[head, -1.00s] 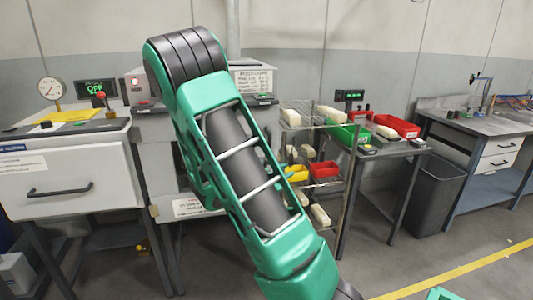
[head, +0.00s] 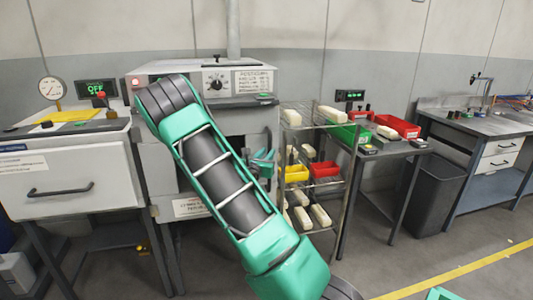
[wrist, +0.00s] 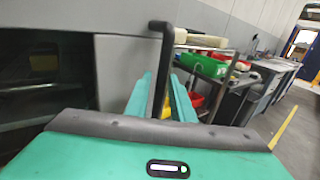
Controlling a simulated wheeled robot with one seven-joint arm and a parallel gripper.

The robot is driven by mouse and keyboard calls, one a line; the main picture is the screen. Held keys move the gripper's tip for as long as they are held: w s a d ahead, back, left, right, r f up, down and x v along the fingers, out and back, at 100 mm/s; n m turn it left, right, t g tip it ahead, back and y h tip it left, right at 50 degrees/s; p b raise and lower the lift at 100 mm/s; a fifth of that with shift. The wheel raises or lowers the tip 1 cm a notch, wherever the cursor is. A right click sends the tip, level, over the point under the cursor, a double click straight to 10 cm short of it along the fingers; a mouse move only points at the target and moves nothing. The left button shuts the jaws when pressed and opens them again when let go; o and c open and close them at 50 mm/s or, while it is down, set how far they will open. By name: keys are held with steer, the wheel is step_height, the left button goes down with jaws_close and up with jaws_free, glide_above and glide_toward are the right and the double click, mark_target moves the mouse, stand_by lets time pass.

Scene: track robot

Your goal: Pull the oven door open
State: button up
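The oven (head: 205,68) is a grey box with a dial and a sign on its upper front. My arm hides much of its front in the head view. In the wrist view the oven door (wrist: 120,62) shows as a grey panel beside a dark area with racks inside, perhaps a window. A black upright door handle (wrist: 160,60) stands at its right edge. My gripper (wrist: 162,92) has its two green fingers apart, with the handle between them. I cannot tell whether they touch it. In the head view my gripper (head: 263,162) is at the oven front's right side.
A wire rack (head: 318,170) with coloured bins stands close to the oven's right. A drawer cabinet (head: 70,180) stands to the left. A dark waste bin (head: 433,195) and a workbench (head: 485,125) are farther right. Floor in front right is clear.

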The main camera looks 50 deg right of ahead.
steer(key=shift+x, duration=1.45)
